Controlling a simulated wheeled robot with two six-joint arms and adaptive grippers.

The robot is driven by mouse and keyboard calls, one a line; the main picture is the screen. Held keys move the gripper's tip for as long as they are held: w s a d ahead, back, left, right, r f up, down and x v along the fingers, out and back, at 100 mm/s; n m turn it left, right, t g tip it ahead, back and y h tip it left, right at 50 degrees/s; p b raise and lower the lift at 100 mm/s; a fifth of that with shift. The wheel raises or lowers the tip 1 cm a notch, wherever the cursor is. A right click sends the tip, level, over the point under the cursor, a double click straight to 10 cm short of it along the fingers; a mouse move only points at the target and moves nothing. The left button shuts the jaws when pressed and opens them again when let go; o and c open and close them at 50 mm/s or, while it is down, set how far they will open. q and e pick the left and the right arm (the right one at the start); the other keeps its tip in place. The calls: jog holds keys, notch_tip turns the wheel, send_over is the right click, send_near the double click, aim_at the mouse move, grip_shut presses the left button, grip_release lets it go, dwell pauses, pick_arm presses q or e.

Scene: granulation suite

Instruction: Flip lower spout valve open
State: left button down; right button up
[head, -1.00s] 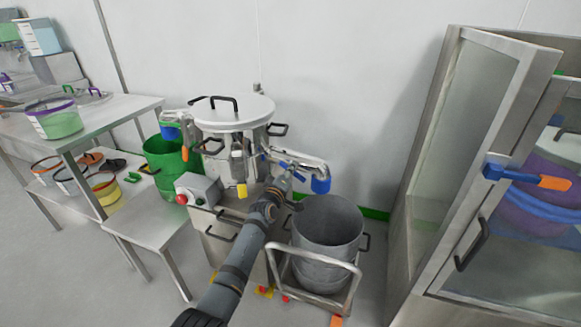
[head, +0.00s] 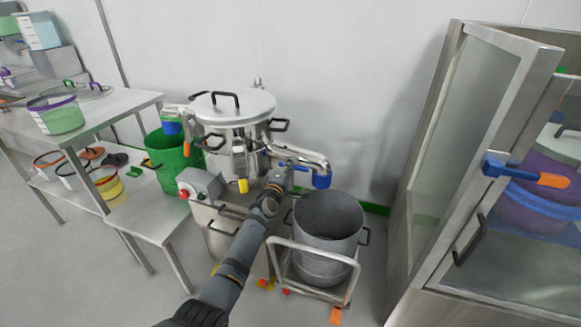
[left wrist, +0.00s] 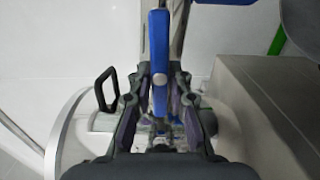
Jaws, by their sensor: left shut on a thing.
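The steel granulator vessel (head: 232,133) stands by the wall with a round lid. Its lower spout (head: 300,155) runs out to the right and ends in a blue tip (head: 321,181) above a grey bin. My left gripper (head: 284,172) is at this spout, reaching it from below. In the left wrist view the blue valve handle (left wrist: 159,50) runs between the fingers of my left gripper (left wrist: 159,95), which are shut on it. In the head view the gripper hides most of the handle. My right gripper is in neither view.
The grey bin (head: 330,225) stands on a low wheeled cart (head: 305,290) under the spout. A green bin (head: 172,152) and steel tables (head: 148,208) are to the left. A steel cabinet (head: 425,180) with a blue-and-orange latch is at the right.

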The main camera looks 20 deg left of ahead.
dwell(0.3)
pick_arm(q)
jog(key=c, duration=1.3)
grip_release()
jog(key=shift+o, duration=0.2)
jog(key=s, duration=1.2)
jog(key=shift+a, duration=0.2)
